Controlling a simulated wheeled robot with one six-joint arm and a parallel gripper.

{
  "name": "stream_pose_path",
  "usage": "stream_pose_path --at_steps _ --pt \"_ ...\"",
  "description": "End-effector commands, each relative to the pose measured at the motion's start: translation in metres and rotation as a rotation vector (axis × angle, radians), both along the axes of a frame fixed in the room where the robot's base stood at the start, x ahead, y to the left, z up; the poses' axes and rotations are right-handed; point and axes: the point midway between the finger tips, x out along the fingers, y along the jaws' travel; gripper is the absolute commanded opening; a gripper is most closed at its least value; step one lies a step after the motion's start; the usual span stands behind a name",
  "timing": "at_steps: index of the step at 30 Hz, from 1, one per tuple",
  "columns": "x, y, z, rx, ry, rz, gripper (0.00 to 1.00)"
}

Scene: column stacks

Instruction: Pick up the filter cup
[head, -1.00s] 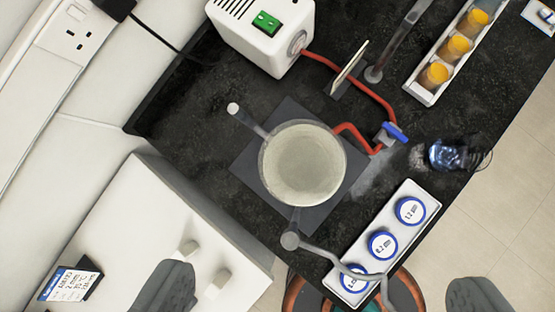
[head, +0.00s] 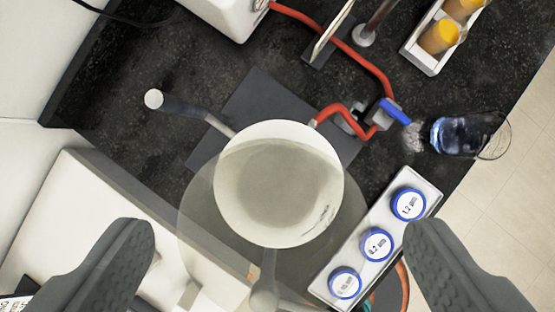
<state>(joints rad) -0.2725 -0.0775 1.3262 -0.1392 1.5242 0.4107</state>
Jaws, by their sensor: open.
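A grey metal arm with a rounded end (head: 175,103) reaches the disc from the upper left, and another (head: 263,290) shows at the lower side. My gripper (head: 278,235) is open and empty. Its two dark ribbed fingers show left and right of the cup, with gaps on both sides. Their height relative to the cup is hard to tell.
A red hose (head: 380,80) with a blue-handled valve (head: 394,111) runs close to the upper right. A white rack (head: 325,272) with blue-rimmed lids lies beside the right finger.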

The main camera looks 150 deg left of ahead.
Motion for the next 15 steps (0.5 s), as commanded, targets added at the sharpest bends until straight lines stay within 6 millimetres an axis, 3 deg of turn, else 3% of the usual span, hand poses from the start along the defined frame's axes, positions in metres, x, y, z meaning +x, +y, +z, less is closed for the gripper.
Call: stream_pose_path --at_steps 8,15 --pt "0.005 0.0 -0.014 0.0 0.001 0.0 0.86" --pt "0.016 0.001 -0.045 -0.001 0.001 0.0 0.86"
